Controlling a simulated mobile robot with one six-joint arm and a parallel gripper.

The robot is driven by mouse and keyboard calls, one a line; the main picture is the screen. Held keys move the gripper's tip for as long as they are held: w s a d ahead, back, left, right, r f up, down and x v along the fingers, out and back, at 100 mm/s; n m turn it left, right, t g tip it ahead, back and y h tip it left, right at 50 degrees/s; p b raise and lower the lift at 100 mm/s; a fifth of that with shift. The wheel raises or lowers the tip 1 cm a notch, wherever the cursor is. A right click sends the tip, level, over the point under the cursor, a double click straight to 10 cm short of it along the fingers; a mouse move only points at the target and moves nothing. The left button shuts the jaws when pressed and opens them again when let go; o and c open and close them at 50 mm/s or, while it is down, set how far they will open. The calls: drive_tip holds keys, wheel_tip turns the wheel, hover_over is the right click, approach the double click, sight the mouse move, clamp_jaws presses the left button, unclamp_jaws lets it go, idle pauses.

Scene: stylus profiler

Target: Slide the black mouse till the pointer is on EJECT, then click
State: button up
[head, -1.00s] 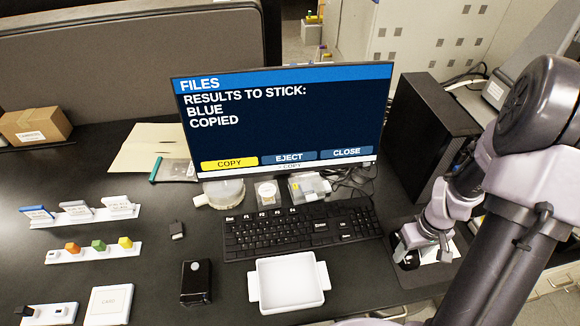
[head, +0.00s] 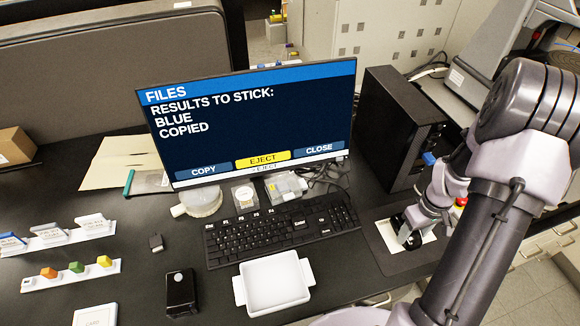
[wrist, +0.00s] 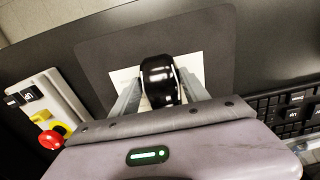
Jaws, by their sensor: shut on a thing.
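The monitor (head: 250,115) shows a FILES screen reading "RESULTS TO STICK: BLUE COPIED". Its EJECT button (head: 263,159) is yellow, while COPY (head: 204,171) and CLOSE (head: 319,149) are blue. The line under the buttons appears to read EJECT. The black mouse (wrist: 158,80) sits on a white patch of the dark mat (wrist: 215,45). My gripper (wrist: 160,92) is shut on the mouse, with one finger along each side. In the head view my gripper (head: 411,240) mostly hides the mouse at the mat.
The keyboard (head: 280,228) lies left of the mat, with a white tray (head: 272,284) in front of it. A black computer tower (head: 405,125) stands behind the mat. A panel with a red knob (wrist: 51,140) shows at left in the wrist view.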

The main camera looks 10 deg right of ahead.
sight(413, 234)
drive_tip(key=o, duration=1.5)
drive_tip(key=shift+c, duration=0.2)
drive_tip(key=shift+c, duration=0.5)
wheel_tip(413, 234, up, 7)
drive_tip(key=p, duration=0.5)
drive_tip(key=shift+r, duration=0.1)
